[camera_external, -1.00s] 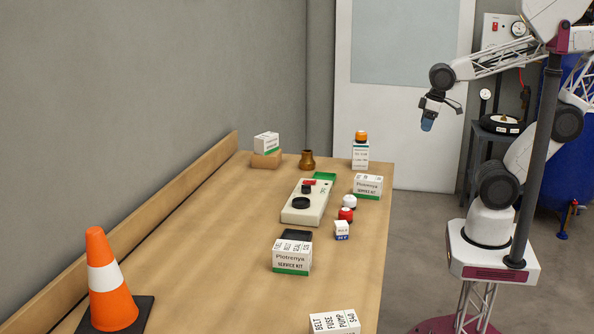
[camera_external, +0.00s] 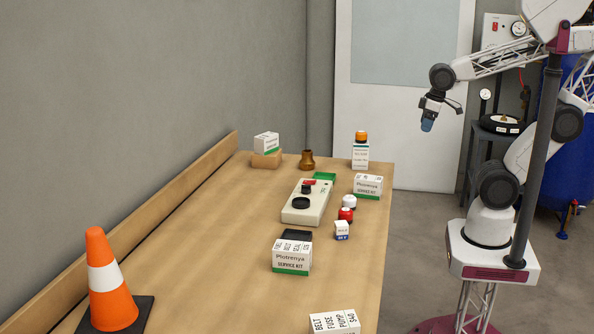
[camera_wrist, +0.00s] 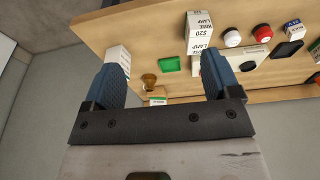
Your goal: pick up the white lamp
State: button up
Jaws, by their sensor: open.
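The white lamp (camera_external: 349,201) is a small white dome on the table, just behind the red lamp (camera_external: 345,214) and in front of a service kit box. It also shows in the wrist view (camera_wrist: 232,38), at the upper right, left of the red lamp (camera_wrist: 262,32). My gripper (camera_external: 428,123) is raised beyond the table's right edge, well away from the white lamp. In the wrist view its two blue fingers (camera_wrist: 163,75) are spread wide with nothing between them at the tips.
A service kit box (camera_external: 368,187) stands close behind the white lamp, and a small box (camera_external: 341,230) in front of the red lamp. A pale device (camera_external: 306,204) lies to the left.

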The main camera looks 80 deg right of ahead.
notch_tip(320, 180, up, 5)
jog(key=n+t+h, duration=0.3)
jog(key=n+t, duration=0.8)
jog(key=n, duration=2.2)
send_over(355, 199)
jog(key=s+a, duration=0.2)
jog(key=s, duration=0.3)
jog(key=f, duration=2.6)
jog(key=shift+w+d, duration=0.15)
jog(key=shift+d, duration=0.2)
jog(key=shift+w+f, duration=0.1)
jog(key=shift+w, duration=0.05)
jog(key=shift+w+d+f+g, duration=0.15)
jog(key=shift+w+d+f, duration=0.1)
jog(key=shift+w, duration=0.25)
jog(key=shift+w+d+f+g, duration=0.15)
jog(key=shift+w+f, duration=0.1)
jog(key=shift+w, duration=0.25)
